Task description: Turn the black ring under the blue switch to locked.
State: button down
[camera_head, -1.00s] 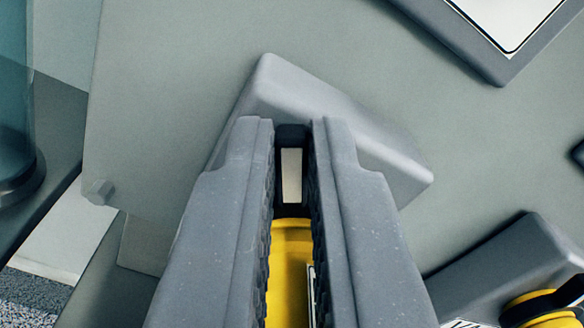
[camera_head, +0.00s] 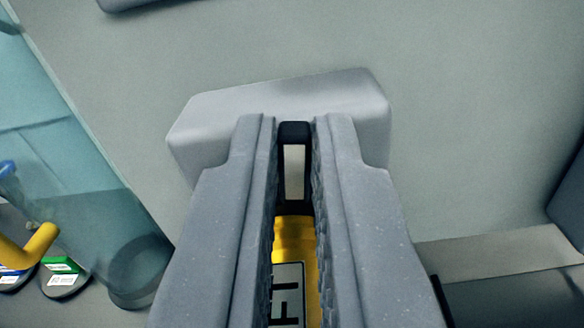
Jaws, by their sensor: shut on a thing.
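My gripper (camera_head: 293,150) is shut on a black part (camera_head: 293,133), which looks like a piece of the black ring. The part shows as a dark edge between the fingertips, in front of a grey housing (camera_head: 285,93). The fingers hide most of it, so I cannot read its position. Below it, between the fingers, is a yellow body (camera_head: 292,232) with a pale label (camera_head: 287,300) bearing dark letters, partly hidden. I cannot make out the blue switch at the ring.
A flat grey-green panel (camera_head: 470,90) lies behind the housing. At the left are a clear bluish cylinder (camera_head: 75,160), a yellow handle (camera_head: 35,243) with a blue-tipped part (camera_head: 8,168) above it, and a green-labelled round piece (camera_head: 62,275). A grey ledge (camera_head: 500,240) lies at the lower right.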

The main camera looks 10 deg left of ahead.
jog(key=shift+d+f+m+b, duration=0.25)
jog(key=shift+d+m+b, duration=0.2)
jog(key=shift+m+b, duration=0.6)
jog(key=shift+d+f+m+b, duration=0.2)
jog(key=shift+d+m+b, duration=0.2)
jog(key=shift+m+b, duration=0.65)
jog(key=c, duration=1.5)
grip_release()
jog(key=shift+d, duration=0.1)
jog(key=shift+r, duration=0.1)
jog(key=shift+s, duration=0.15)
jog(key=s, duration=1.3)
jog(key=shift+s+a, duration=0.25)
jog(key=shift+s, duration=0.05)
